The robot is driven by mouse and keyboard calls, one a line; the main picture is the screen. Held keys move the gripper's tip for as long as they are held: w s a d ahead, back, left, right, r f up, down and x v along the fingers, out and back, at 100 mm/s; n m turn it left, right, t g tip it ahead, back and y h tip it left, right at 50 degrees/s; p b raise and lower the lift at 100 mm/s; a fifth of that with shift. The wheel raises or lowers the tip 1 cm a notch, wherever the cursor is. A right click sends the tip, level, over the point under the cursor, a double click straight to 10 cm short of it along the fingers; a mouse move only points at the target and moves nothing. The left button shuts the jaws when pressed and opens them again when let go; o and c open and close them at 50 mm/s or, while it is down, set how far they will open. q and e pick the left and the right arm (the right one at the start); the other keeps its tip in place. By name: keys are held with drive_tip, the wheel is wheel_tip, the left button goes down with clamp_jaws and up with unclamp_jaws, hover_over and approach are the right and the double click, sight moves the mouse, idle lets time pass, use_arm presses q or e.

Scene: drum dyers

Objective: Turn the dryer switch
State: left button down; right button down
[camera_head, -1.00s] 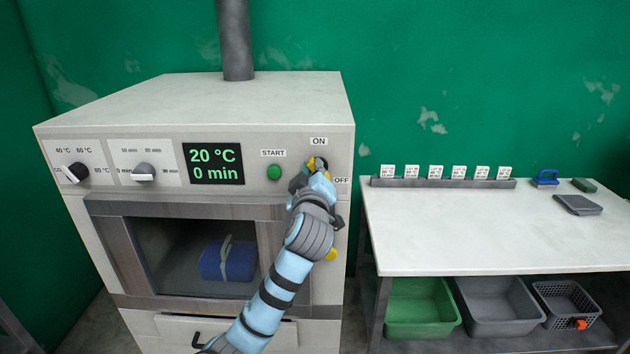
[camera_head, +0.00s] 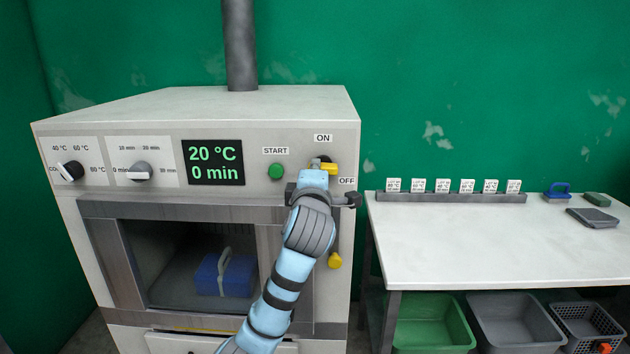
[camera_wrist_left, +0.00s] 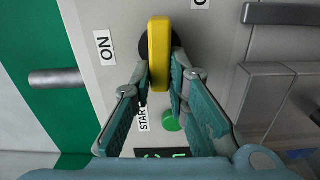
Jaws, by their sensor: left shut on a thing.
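The dryer (camera_head: 200,110) has a yellow switch handle (camera_head: 329,169) on a dark round base at its upper right, between the ON label (camera_head: 323,138) and the OFF label (camera_head: 347,181). My left gripper (camera_head: 321,174) is at this switch. In the left wrist view the yellow switch handle (camera_wrist_left: 159,55) stands between the fingers, and the left gripper (camera_wrist_left: 160,72) is shut on it. The handle lies roughly sideways on the panel. The green START button (camera_head: 276,171) is left of the gripper. The display (camera_head: 213,162) reads 20 °C and 0 min. My right gripper is not in view.
A blue bundle (camera_head: 226,275) lies behind the dryer window. A yellow knob (camera_head: 334,260) is below the switch. A white table (camera_head: 480,240) with bins beneath stands right.

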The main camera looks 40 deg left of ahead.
use_arm(q)
drive_tip(key=shift+f+n, duration=0.1)
drive_tip(key=shift+n, duration=0.2)
drive_tip(key=c, duration=1.6)
unclamp_jaws()
drive_tip(key=shift+o, duration=0.2)
drive_tip(key=shift+s, duration=0.1)
drive_tip(key=v, duration=1.2)
